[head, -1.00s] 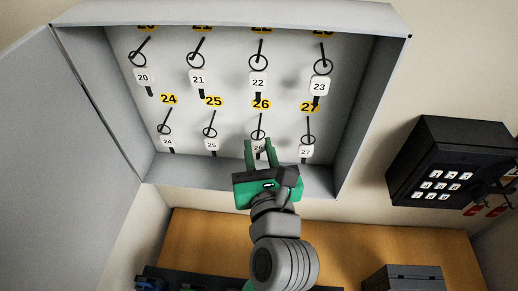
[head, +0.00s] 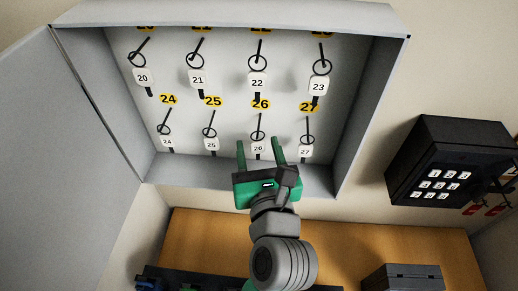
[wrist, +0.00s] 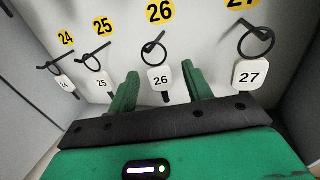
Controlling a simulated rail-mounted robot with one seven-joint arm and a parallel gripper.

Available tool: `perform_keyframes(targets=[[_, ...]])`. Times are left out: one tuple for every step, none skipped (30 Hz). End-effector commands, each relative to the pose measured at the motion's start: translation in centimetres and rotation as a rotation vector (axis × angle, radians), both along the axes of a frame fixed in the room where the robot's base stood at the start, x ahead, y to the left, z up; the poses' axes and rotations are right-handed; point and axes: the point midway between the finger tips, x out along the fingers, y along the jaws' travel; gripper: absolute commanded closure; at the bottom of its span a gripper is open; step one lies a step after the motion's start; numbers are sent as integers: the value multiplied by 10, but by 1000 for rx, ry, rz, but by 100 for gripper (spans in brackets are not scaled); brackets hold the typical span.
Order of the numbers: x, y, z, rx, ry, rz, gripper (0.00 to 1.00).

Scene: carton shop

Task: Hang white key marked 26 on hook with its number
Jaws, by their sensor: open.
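The white key tag marked 26 (head: 258,149) hangs by its ring from the hook under the yellow number 26 (head: 260,104). In the wrist view the tag (wrist: 161,78) hangs between my two green fingers, with its ring around the hook (wrist: 154,47). My gripper (head: 261,150) is open, one finger on each side of the tag, with visible gaps; it also shows in the wrist view (wrist: 160,88). The key's lower part is partly hidden behind my gripper.
Key 25 (head: 211,145) and key 27 (head: 305,152) hang on either side, key 27 close to my right finger. The grey cabinet (head: 358,100) has side walls and a bottom lip (head: 205,190). A black keypad box (head: 450,165) is on the wall at right.

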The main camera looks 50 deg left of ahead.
Motion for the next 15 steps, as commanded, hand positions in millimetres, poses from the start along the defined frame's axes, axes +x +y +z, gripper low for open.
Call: perform_keyframes(targets=[[0,0,0,0,0,0,50],[0,0,0,0,0,0,50],[-1,-2,0,0,0,-1,50],[-3,-5,-1,0,1,-2,50],[-5,-9,-1,-1,1,-2,50],[-9,-15,-1,-1,1,-3,50],[-12,-21,-1,0,0,-3,50],[-16,-26,-2,-1,1,-4,50],[-21,-34,-1,-1,1,-4,50],[-24,-38,-2,1,1,-3,50],[-27,-43,-1,-1,1,-3,50],[-31,-49,-1,-1,1,-3,50],[-34,-53,-1,0,0,-3,50],[-36,-57,-1,0,0,-3,50],[-38,-60,-1,-1,1,-3,50]])
